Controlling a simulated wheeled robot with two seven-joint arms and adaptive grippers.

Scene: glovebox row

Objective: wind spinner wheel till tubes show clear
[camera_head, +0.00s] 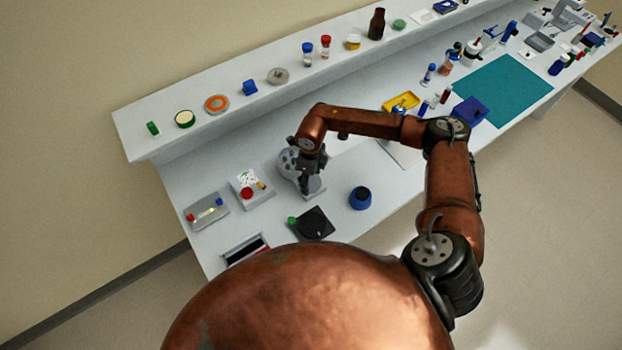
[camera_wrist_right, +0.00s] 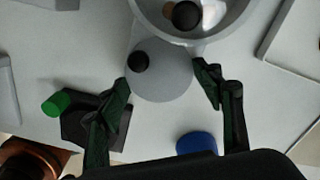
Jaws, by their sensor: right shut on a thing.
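The grey spinner (camera_head: 287,160) stands on the bench, with a round bowl partly hidden behind my right gripper (camera_head: 309,182). In the right wrist view the spinner bowl (camera_wrist_right: 147,20) is cut by the top edge; a dark round knob and a small tan piece show inside. Below it is the grey round wheel (camera_wrist_right: 165,82) with a black knob near its left edge. My right gripper, also in the right wrist view (camera_wrist_right: 162,78), is shut on the wheel, one finger at each side. I cannot tell whether the tubes look clear. My left gripper is out of view.
A blue jar (camera_head: 360,200) and a black pad (camera_head: 315,226) with a green knob stand close by. A box with a red button (camera_head: 247,194) and a grey tray (camera_head: 207,213) are to the left. A raised shelf (camera_head: 180,135) with small containers runs behind.

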